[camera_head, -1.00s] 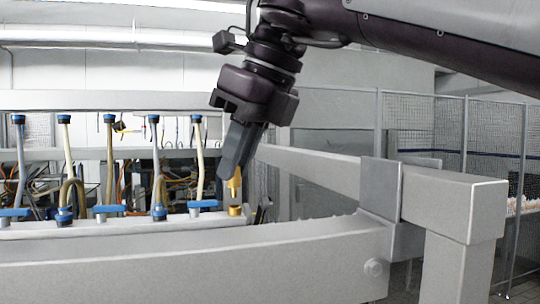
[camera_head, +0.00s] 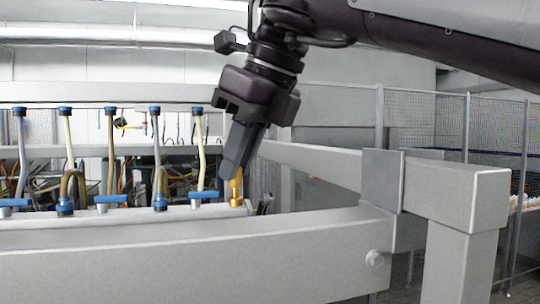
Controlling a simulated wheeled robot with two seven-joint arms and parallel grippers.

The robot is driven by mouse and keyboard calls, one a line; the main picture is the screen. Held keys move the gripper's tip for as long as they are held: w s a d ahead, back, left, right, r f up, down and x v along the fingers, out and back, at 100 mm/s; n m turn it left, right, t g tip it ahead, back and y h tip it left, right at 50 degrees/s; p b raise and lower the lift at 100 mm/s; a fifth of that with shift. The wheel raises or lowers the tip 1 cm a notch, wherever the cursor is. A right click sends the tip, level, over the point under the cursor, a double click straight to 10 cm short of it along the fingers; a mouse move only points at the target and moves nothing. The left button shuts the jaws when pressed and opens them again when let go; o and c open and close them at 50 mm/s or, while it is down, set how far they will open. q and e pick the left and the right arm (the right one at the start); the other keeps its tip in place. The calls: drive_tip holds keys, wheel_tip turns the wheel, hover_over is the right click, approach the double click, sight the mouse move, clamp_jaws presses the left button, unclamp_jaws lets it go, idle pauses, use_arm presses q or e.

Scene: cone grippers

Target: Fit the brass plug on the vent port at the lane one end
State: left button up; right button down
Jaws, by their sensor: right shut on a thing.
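The brass plug (camera_head: 237,187) is a small gold piece at the tip of my right gripper (camera_head: 232,172). My right gripper comes down from the upper right and is shut on the plug. The brass vent port (camera_head: 236,203) stands at the right end of the pale manifold bar (camera_head: 130,214). The plug is directly above the port and appears to touch it; whether it is seated cannot be told. My left gripper is not in view.
Several hoses with blue ends (camera_head: 110,150) and blue valve handles (camera_head: 111,200) stand along the bar to the left. A thick grey rail (camera_head: 180,255) crosses in front, joining a grey post (camera_head: 458,250) at right. A mesh fence (camera_head: 420,125) stands behind.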

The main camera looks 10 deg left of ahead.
drive_tip(key=shift+f+b, duration=0.35)
drive_tip(key=shift+f, duration=0.15)
idle(0.4)
drive_tip(key=c, duration=1)
unclamp_jaws()
drive_tip(key=shift+r+p, duration=1.4)
drive_tip(key=shift+p, duration=0.15)
drive_tip(key=shift+r, duration=1.1)
